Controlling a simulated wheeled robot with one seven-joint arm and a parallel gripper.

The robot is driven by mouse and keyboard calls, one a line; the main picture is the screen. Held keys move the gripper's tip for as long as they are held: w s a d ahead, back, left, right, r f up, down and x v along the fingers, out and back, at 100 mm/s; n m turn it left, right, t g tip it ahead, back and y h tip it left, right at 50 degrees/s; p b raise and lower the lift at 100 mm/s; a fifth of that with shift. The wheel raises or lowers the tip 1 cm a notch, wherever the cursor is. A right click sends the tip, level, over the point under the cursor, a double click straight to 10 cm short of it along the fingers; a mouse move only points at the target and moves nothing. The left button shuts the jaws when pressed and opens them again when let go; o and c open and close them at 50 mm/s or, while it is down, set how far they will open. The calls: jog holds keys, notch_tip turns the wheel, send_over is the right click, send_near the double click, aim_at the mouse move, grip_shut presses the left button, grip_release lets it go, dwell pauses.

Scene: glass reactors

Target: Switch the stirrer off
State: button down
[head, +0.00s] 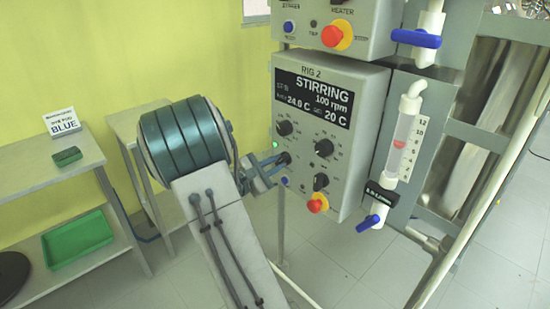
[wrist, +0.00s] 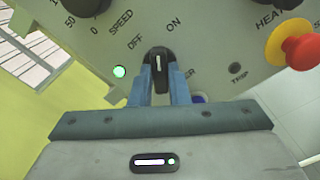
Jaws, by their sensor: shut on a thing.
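The black stirrer switch (wrist: 158,60) sits below the OFF and ON words of the rig's panel in the wrist view. Its white mark points straight up in that picture, nearer to ON than to OFF. My gripper (wrist: 160,85) is shut on the switch, one blue-grey finger on each side. In the head view my gripper (head: 272,168) reaches the left side of the RIG 2 control box (head: 361,125), and the switch (head: 284,159) is partly hidden by the fingers. The display (head: 313,98) reads STIRRING, 100 rpm. A green light (wrist: 119,71) glows left of the switch.
The speed dial (head: 284,128) is just above the switch. A red and yellow emergency knob (head: 317,205) sits at lower right, with a blue button (head: 285,181) close below my fingers. A flow meter (head: 403,140) stands right of the box. Shelves (head: 60,180) stand at left.

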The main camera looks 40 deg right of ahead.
jog(key=n+p, duration=0.3)
jog(key=shift+r+n, duration=0.25)
jog(key=shift+n, duration=0.15)
jog(key=shift+f+n+p, duration=0.2)
jog(key=shift+n+p, duration=1.5)
jog(key=shift+p, duration=0.2)
jog(key=shift+f, duration=0.1)
jog(key=c, duration=1.4)
grip_release()
jog(key=a, duration=0.9)
jog(key=s+a, duration=0.1)
jog(key=a, duration=0.4)
jog(key=shift+b, duration=0.4)
